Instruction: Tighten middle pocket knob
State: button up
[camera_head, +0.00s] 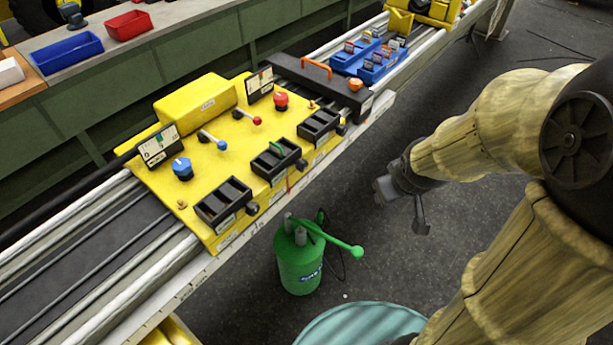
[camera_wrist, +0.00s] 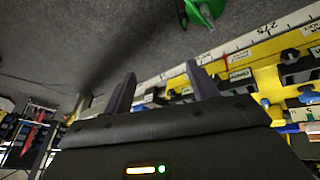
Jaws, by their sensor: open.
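The yellow panel (camera_head: 160,184) lies on the rail bench and carries three black pockets in a row along its near side. The middle pocket (camera_head: 276,160) has a small green piece in it. The middle pocket knob (camera_head: 301,165), small and dark, sits at its near right corner; how tight it is cannot be seen. My gripper (camera_head: 402,207) hangs over the floor, right of the panel and apart from the knob. In the wrist view my gripper (camera_wrist: 160,72) has its two fingers spread, with nothing held. The panel edge (camera_wrist: 265,52) shows beyond them, at the right.
The left pocket (camera_head: 223,202) and right pocket (camera_head: 318,124) flank the middle one, each with its own knob. A green canister (camera_head: 299,262) with a handle stands on the floor below the panel. A blue tray (camera_head: 370,60) sits farther along the rail.

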aim_at(305, 167)
jog(key=w+f+n+t+y+b, duration=0.4)
jog(key=w+f+n+t+b, duration=0.45)
jog(key=w+n+b, duration=0.8)
jog(key=s+a+f+n+g+y+b, duration=0.1)
jog(key=s+a+f+n+y+b, duration=0.1)
jog(key=n+b, duration=0.8)
jog(key=s+a+f+n+g+y+b, duration=0.1)
jog(key=s+a+f+n+y+b, duration=0.2)
jog(key=f+n+y+b, duration=0.4)
jog(key=n+y+b, duration=0.1)
jog(key=n+b, duration=0.2)
jog(key=n, duration=0.5)
jog(key=shift+s+a+f+n+g+y, duration=0.25)
jog(key=shift+s+a+n+g+y, duration=0.05)
jog(key=shift+a+n+g+y, duration=0.1)
jog(key=x, duration=1.7)
jog(key=shift+w+a, duration=0.1)
jog(key=shift+w, duration=0.1)
jog(key=shift+c, duration=0.2)
